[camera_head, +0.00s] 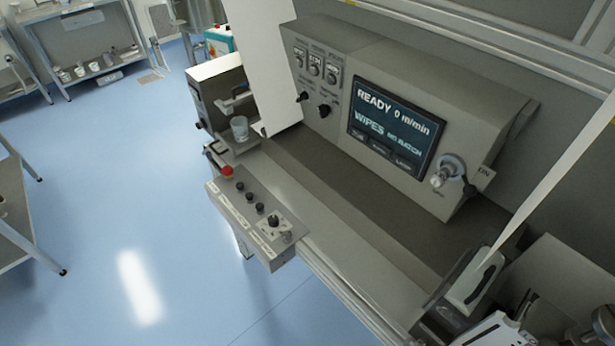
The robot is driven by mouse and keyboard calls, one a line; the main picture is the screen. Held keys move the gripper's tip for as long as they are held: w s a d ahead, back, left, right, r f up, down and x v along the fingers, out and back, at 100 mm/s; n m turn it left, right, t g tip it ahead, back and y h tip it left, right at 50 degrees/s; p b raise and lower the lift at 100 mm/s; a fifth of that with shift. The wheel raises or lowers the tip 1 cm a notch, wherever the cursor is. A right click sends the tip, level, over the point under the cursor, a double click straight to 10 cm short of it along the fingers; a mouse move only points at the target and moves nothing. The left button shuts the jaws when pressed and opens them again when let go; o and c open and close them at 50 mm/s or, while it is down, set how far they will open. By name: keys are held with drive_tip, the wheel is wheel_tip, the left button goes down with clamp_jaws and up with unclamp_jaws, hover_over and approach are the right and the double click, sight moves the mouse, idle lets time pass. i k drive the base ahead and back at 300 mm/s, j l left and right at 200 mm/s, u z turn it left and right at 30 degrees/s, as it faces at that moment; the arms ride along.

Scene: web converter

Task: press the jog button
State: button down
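A grey control box (243,220) juts from the front of the machine at the picture's middle left. On its top are a red mushroom button (227,171), several small dark buttons (250,197) in a row and a dark selector knob (272,221) near the front end. White labels run along its edge, too small to read, so I cannot tell which button is the jog button. No gripper fingers can be made out. White and black parts show at the bottom right edge, and I cannot tell whether they are mine.
The machine's grey console (390,75) has a screen (395,128) reading "READY 0 m/min", knobs and a key switch (447,172). A clear cup (240,128) stands behind the control box. A white sheet (262,60) hangs nearby. Blue floor (120,180) is open to the left, with shelving beyond.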

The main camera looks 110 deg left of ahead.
sight(249, 196)
drive_tip(key=u, duration=3.95)
